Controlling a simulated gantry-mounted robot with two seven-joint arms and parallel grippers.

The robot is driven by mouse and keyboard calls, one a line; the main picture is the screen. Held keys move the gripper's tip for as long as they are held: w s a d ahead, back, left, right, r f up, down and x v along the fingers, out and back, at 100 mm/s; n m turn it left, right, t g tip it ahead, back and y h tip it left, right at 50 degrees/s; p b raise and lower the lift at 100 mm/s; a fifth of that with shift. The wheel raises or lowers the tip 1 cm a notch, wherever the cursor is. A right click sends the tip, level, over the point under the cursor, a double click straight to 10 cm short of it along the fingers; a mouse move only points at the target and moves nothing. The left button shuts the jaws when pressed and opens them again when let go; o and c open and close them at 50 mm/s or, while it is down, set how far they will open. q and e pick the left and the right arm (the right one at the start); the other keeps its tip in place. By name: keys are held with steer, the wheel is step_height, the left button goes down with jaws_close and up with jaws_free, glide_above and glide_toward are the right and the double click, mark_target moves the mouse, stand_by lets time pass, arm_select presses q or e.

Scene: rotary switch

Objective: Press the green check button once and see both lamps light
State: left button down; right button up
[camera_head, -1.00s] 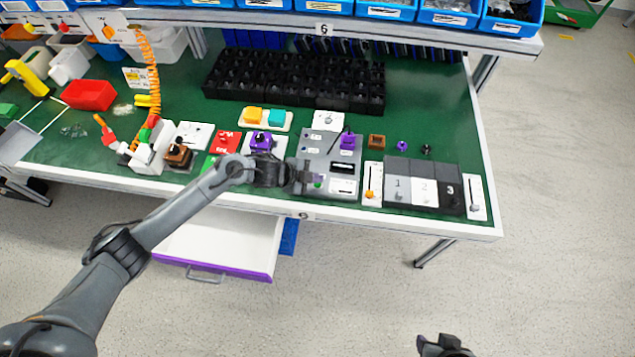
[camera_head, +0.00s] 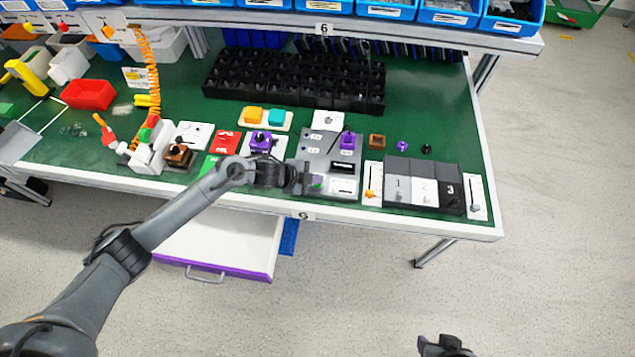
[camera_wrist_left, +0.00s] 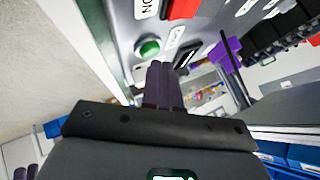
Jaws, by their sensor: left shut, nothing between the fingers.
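The green check button (camera_wrist_left: 147,47) is a round dome on a grey panel (camera_wrist_left: 118,32) in the left wrist view. The panel also shows in the head view (camera_head: 315,144), near the bench's front edge. My left gripper (camera_wrist_left: 159,68) is shut and empty. Its fingertips appear just beside the button in the wrist view; I cannot tell whether they touch it. In the head view my left gripper (camera_head: 314,182) covers the panel's lower left. I cannot make out the two lamps or whether they are lit. My right gripper (camera_head: 445,345) is partly visible at the bottom edge.
A purple block (camera_head: 347,142) with a dark lever stands on the panel's right. A red part (camera_wrist_left: 183,8) sits close to the button. Numbered grey boxes (camera_head: 424,184) and a slider (camera_head: 372,182) lie right of the panel. A black tray (camera_head: 295,82) is behind it.

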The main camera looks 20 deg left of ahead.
arm_select(q)
steer(key=shift+f, duration=0.15)
stand_by(0.4)
steer(key=shift+f, duration=0.3)
stand_by(0.4)
steer(key=shift+r, duration=0.1)
steer(key=shift+r+p, duration=0.7)
steer(key=shift+r, duration=0.05)
steer(key=shift+r, duration=0.1)
step_height(320, 180, up, 5)
steer(key=p, duration=0.5)
stand_by(0.7)
